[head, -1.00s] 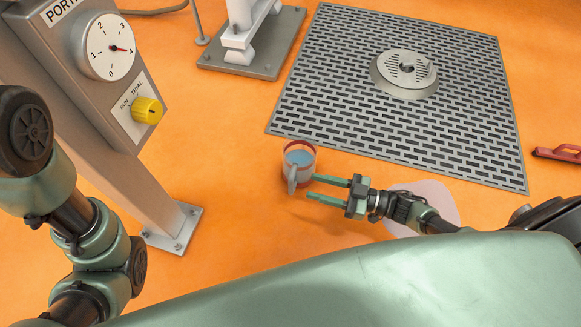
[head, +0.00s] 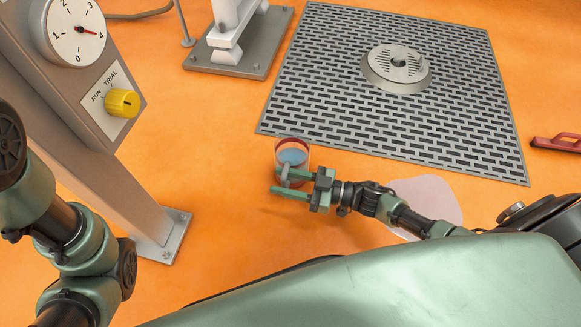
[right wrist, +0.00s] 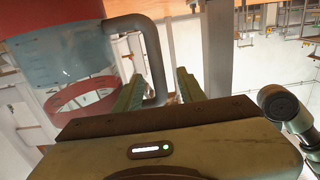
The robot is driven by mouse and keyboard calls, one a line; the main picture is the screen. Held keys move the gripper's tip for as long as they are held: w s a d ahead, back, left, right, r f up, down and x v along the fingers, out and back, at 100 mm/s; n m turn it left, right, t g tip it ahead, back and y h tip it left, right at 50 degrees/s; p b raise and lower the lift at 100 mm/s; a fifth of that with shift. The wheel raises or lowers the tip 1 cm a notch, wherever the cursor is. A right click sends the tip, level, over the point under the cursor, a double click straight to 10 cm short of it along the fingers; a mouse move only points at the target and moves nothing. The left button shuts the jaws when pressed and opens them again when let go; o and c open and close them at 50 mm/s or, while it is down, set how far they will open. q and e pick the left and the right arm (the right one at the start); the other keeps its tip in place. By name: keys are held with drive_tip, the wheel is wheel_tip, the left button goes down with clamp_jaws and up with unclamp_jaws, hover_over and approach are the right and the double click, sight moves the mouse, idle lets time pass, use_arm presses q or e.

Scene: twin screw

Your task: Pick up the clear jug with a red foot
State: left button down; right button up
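The clear jug (head: 292,155) stands on the orange floor. It has a red rim, blue liquid inside and a grey handle facing my right gripper. My right gripper (head: 280,183) is at the handle, its two green fingers apart. In the right wrist view the jug (right wrist: 70,60) fills the upper left, seen upside down with a red band at the top. The handle (right wrist: 153,60) shows between the spread fingers (right wrist: 158,88); I cannot tell whether either finger touches it. My left gripper is out of view; only my left arm shows.
A grey post with a dial (head: 77,32) and a yellow knob (head: 122,103) stands left of the jug. A slotted floor grate (head: 400,130) lies behind right. A pale pink patch (head: 430,195) is under my right arm. A red-handled item (head: 557,143) lies far right.

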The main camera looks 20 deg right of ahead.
clamp_jaws()
idle(1.2)
drive_tip(key=shift+r, duration=0.15)
